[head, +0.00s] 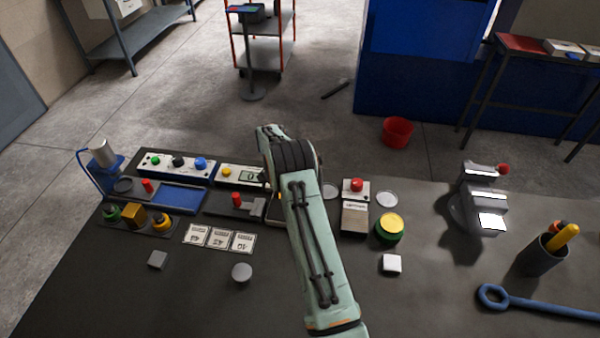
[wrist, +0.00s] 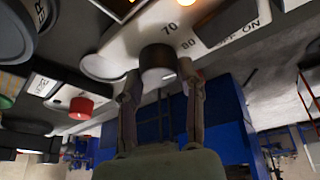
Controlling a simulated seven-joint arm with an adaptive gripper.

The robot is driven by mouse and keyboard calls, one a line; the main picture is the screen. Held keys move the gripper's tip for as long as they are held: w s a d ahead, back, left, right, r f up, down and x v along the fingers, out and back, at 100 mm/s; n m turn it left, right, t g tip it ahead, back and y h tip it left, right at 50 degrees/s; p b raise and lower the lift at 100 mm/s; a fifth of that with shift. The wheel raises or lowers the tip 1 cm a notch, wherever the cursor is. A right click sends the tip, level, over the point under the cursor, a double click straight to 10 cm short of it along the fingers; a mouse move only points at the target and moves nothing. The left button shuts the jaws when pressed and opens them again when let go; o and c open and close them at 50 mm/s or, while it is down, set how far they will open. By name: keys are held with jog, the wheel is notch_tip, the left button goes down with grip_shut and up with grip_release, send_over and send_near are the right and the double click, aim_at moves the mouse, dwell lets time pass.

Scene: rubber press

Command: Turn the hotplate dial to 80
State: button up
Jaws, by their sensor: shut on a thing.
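The hotplate dial (wrist: 157,60) is a dark round knob on a pale panel (wrist: 120,45) in the wrist view. The printed marks 70 and 80 stand beside it, and OFF and ON are lettered farther right. I cannot make out a pointer on the knob. My gripper (wrist: 160,80) is shut on the dial, with one finger on each side of it. In the head view my arm covers the gripper and the dial.
In the head view, a white panel with a display (head: 240,176) is left of my arm, near three numbered cards (head: 220,238). A red-button box (head: 355,205) and a yellow-topped green can (head: 390,229) stand right of my arm. A blue wrench (head: 540,304) lies at right.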

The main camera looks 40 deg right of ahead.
jog(key=o, duration=1.1)
jog(key=shift+o, duration=0.2)
jog(key=v, duration=1.2)
